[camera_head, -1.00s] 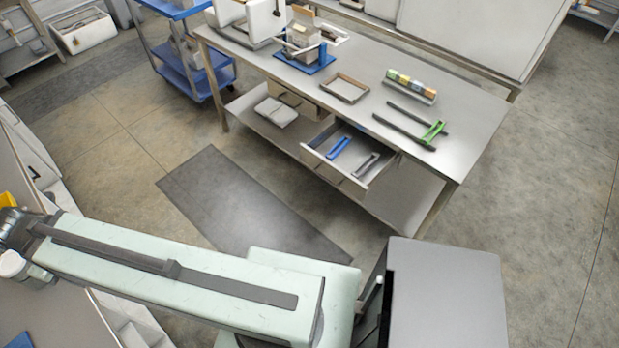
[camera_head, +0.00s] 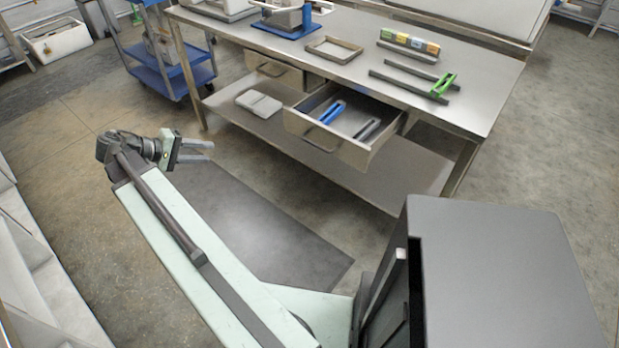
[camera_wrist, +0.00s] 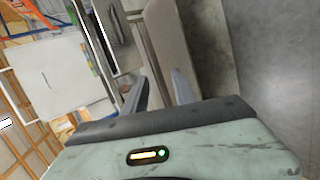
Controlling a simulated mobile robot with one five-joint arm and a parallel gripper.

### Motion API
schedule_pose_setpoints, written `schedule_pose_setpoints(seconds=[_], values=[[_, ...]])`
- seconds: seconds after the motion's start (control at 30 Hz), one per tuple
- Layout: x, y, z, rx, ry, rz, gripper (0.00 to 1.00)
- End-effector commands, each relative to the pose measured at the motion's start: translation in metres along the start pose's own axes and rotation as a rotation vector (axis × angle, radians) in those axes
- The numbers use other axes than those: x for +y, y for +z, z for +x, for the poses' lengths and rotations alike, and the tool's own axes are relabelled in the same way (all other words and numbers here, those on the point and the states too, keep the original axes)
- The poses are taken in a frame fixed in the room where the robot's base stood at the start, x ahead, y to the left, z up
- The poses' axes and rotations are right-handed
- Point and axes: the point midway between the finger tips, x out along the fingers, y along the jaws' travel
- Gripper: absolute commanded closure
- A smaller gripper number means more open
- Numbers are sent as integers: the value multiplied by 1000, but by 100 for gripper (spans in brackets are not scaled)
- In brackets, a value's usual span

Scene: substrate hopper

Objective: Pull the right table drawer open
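The right table drawer (camera_head: 325,146) stands pulled out from under the steel table (camera_head: 470,85), its front facing me. A blue-handled tool (camera_head: 333,112) and a dark grey tool (camera_head: 367,130) lie inside. My gripper (camera_head: 208,151) is left of the drawer in the head view, over the floor, with a visible gap to it. Its two fingers are apart with nothing visibly held. In the wrist view the fingers (camera_wrist: 160,93) also show apart, and a long tan-grey surface, which I cannot identify for sure, lies beyond them.
A blue cart (camera_head: 170,75) stands at the left. A dark mat (camera_head: 255,225) lies on the open floor before the table.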

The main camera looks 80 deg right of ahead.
Motion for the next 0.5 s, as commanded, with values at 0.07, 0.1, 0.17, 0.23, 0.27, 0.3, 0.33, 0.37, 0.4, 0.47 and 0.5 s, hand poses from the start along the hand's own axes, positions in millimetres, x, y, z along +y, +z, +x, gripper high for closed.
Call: schedule_pose_setpoints(seconds=[0.07, 0.1, 0.17, 0.23, 0.27, 0.3, 0.33, 0.37, 0.4, 0.47, 0.5], values=[[-8, 4, 74, -85, 120, 68, 67], [0, 9, 101, -128, 184, 100, 67], [12, 19, 139, -193, 280, 143, 67], [26, 34, 177, -267, 389, 186, 67], [31, 40, 191, -297, 432, 202, 67], [38, 49, 206, -333, 486, 220, 67], [42, 55, 217, -358, 523, 232, 67], [46, 60, 225, -381, 557, 243, 67], [52, 67, 234, -408, 597, 255, 67], [58, 75, 244, -439, 644, 267, 67], [62, 79, 248, -453, 668, 273, 67]])
